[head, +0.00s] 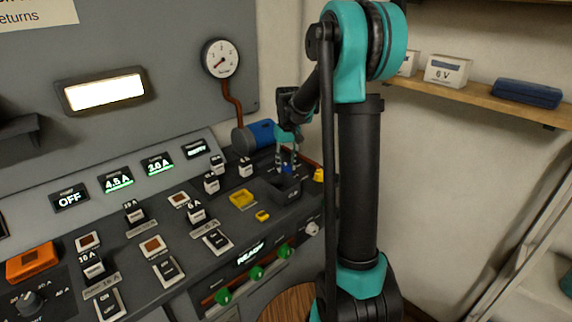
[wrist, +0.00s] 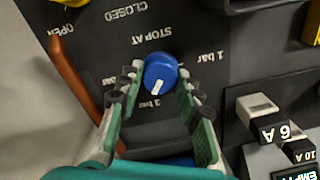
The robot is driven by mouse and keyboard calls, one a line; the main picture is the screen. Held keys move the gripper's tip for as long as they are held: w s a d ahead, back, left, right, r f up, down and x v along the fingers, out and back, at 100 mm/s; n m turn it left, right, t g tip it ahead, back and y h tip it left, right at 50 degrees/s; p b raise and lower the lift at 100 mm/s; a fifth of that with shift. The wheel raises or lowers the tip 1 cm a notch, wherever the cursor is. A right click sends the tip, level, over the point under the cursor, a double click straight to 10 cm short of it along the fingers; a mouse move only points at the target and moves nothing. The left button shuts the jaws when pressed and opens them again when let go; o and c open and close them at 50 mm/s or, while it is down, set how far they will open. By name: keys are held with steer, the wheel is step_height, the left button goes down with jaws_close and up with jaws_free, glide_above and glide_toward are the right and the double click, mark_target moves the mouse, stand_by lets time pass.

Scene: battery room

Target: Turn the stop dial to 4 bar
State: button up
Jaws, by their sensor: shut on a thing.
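The stop dial (wrist: 161,72) is a round blue knob with a white pointer line, on a dark panel under the printed words "STOP AT". In the wrist view, its pointer faces the "3 bar" mark. A "1 bar" mark is at the right; another "bar" mark at the left has its number hidden by a finger. My gripper (wrist: 160,77) has one finger on each side of the dial and is shut on it. In the head view, my gripper (head: 288,160) reaches down to the panel's far right end, where the dial shows only as a small blue patch.
Block switches, including one marked 6 A (wrist: 268,118), stand to the right. In the head view, a round gauge (head: 221,58) and a blue cylinder (head: 255,135) are behind the panel.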

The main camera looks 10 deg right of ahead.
mark_target(287, 166)
steer(key=m, duration=1)
steer(key=shift+m, duration=0.3)
stand_by(0.4)
steer(key=o, duration=1.2)
steer(key=shift+c, duration=0.2)
steer(key=shift+r, duration=0.1)
step_height(287, 166, up, 12)
steer(key=shift+s+d, duration=0.15)
